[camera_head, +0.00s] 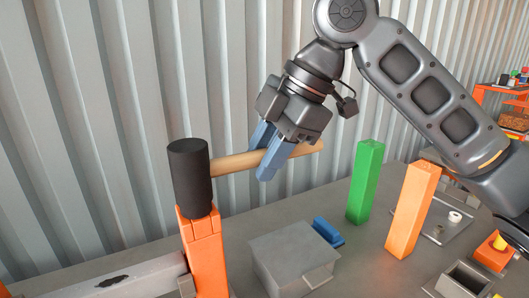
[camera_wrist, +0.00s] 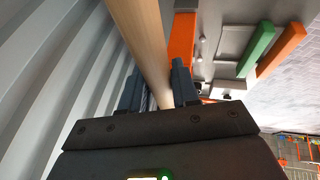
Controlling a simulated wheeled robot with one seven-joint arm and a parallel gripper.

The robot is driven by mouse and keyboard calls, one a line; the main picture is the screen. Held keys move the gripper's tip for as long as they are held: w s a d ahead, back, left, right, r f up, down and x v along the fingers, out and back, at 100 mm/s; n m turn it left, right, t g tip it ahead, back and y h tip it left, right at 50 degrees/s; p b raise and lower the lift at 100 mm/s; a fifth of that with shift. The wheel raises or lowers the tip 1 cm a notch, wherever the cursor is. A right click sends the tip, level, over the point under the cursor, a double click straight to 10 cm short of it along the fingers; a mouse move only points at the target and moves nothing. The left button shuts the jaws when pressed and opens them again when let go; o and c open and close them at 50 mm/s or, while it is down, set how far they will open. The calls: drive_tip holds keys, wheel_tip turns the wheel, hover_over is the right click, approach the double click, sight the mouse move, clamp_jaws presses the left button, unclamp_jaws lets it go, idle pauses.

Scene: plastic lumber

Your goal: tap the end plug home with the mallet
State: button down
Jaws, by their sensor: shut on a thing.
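The mallet has a black cylindrical head (camera_head: 190,178) and a pale wooden handle (camera_head: 236,162). My gripper (camera_head: 263,158), with blue fingers, is shut on the handle, well away from the head. The handle runs roughly level, and the head hangs upright over the top of an orange post (camera_head: 207,262). The head's lower end meets the post's top in the picture; I cannot tell if they touch. A seam near the post's top may mark the end plug (camera_head: 201,226), partly hidden by the head. In the wrist view the handle (camera_wrist: 143,40) passes between the fingers.
A grey box (camera_head: 293,257) and a blue block (camera_head: 328,232) lie right of the orange post. A green post (camera_head: 366,182) and another orange post (camera_head: 412,210) stand further right. A corrugated wall (camera_head: 100,120) rises close behind the bench.

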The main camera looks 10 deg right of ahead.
wheel_tip(320, 180, up, 4)
drive_tip(key=p, duration=0.3)
drive_tip(key=shift+p, duration=0.35)
drive_tip(key=shift+f, duration=0.1)
